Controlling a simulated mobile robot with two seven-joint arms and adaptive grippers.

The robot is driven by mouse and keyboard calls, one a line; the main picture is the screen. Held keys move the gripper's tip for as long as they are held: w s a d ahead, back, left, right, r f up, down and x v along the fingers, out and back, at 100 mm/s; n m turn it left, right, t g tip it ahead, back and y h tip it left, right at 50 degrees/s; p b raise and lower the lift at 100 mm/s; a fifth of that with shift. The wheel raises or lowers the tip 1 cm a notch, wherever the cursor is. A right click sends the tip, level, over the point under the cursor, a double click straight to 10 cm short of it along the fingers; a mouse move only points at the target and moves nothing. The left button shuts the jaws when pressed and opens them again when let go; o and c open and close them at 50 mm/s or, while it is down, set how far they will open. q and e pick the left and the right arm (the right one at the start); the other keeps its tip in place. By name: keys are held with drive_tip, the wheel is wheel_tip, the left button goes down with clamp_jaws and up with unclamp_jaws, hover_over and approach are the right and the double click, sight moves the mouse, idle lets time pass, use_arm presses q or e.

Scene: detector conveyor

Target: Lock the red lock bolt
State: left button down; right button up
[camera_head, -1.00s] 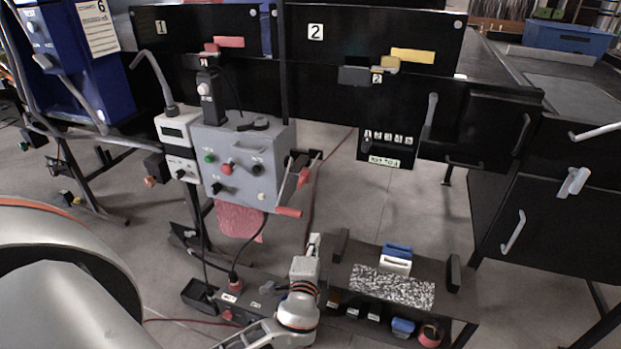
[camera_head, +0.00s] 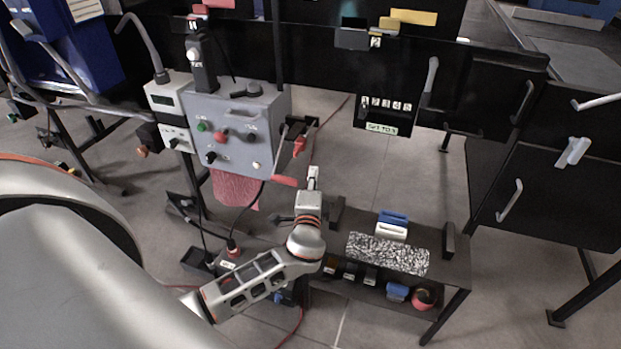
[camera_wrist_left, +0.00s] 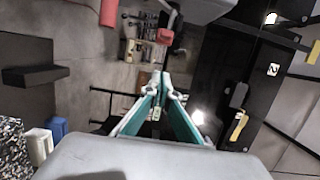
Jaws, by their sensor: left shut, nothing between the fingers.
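A red bar (camera_head: 198,22) sits at the black panel at the top left; I cannot tell whether it is the lock bolt. A lever with a red grip (camera_head: 284,181) sticks out from the right side of the grey control box (camera_head: 245,125), with another red piece (camera_head: 299,146) behind it. My left gripper (camera_head: 313,170) is shut and empty, just right of the red grip and apart from it in the picture. In the left wrist view its fingertips (camera_wrist_left: 163,82) meet, and a red piece (camera_wrist_left: 165,36) shows beyond them. My right gripper is not in view.
A low black table (camera_head: 455,268) with a speckled plate (camera_head: 388,253) and blue and white blocks stands right of my left arm. A yellow bar (camera_head: 414,17) sits on the panel at the top. A black cable (camera_head: 250,205) hangs below the control box. Floor shows between table and panels.

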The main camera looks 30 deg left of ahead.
sight(294, 156)
use_arm(q)
drive_tip(key=w+a, duration=0.1)
drive_tip(key=a, duration=0.1)
drive_tip(key=w+a+p, duration=0.1)
drive_tip(key=w+a, duration=0.2)
drive_tip(key=a, duration=0.1)
drive_tip(key=shift+w+a, duration=0.15)
drive_tip(key=shift+a, duration=0.2)
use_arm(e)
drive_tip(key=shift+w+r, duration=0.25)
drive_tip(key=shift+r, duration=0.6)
use_arm(q)
drive_tip(key=shift+s+a+f+b, duration=0.1)
drive_tip(key=shift+s+a+b, duration=0.1)
drive_tip(key=shift+a, duration=0.4)
drive_tip(key=shift+s+a+f+b, duration=0.1)
drive_tip(key=shift+s+a, duration=0.05)
drive_tip(key=shift+a, duration=0.45)
drive_tip(key=shift+a+r, duration=0.1)
drive_tip(key=shift+a, duration=0.2)
drive_tip(key=shift+r, duration=0.1)
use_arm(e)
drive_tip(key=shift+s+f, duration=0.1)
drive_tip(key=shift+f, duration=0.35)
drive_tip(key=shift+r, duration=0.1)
